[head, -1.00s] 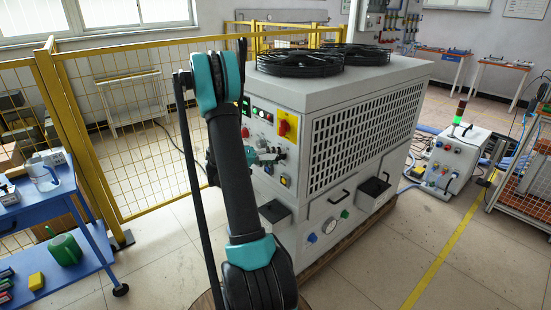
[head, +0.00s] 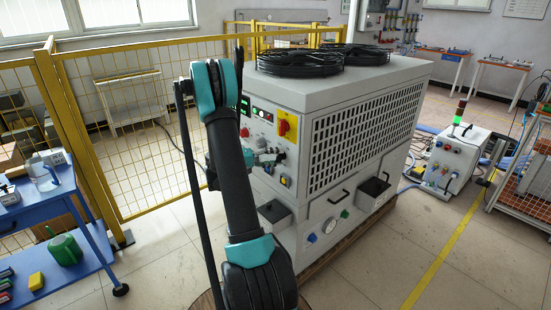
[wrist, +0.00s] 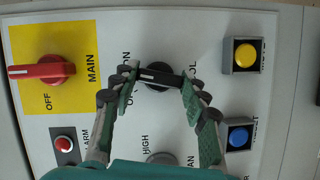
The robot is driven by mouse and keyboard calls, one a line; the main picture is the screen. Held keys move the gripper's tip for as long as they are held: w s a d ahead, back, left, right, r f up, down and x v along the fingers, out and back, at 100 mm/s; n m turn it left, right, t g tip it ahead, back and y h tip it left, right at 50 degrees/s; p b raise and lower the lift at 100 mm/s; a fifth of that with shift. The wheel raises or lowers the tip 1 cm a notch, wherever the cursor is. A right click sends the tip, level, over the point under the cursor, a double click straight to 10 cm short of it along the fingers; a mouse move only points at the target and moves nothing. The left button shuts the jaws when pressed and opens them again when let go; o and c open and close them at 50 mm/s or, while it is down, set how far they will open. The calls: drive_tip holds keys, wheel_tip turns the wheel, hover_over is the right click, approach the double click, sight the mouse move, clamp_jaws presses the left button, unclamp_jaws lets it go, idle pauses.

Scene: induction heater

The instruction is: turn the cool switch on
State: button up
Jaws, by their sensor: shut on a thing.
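The cool switch (wrist: 160,76) is a black rotary knob with a bar handle on the pale control panel, in the upper middle of the wrist view. The lettering around it is partly covered by my fingers. My gripper (wrist: 159,74) has one finger at each end of the bar and is shut on it. The bar lies nearly crosswise in the wrist view, with a pale mark on it. In the head view my gripper (head: 272,157) is at the panel on the machine's left face, and the knob cannot be made out there.
A red main switch (wrist: 42,71) on a yellow plate is left of the knob. A red alarm button (wrist: 64,145), a yellow button (wrist: 245,56) and a blue button (wrist: 238,136) are nearby. A yellow mesh fence (head: 150,120) stands behind my arm.

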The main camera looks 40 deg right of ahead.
drive_tip(key=shift+n, duration=0.4)
drive_tip(key=o, duration=1.2)
drive_tip(key=shift+c, duration=0.2)
drive_tip(key=f+v, duration=0.1)
drive_tip(key=v, duration=1.1)
drive_tip(key=shift+r, duration=0.3)
drive_tip(key=shift+w, duration=0.15)
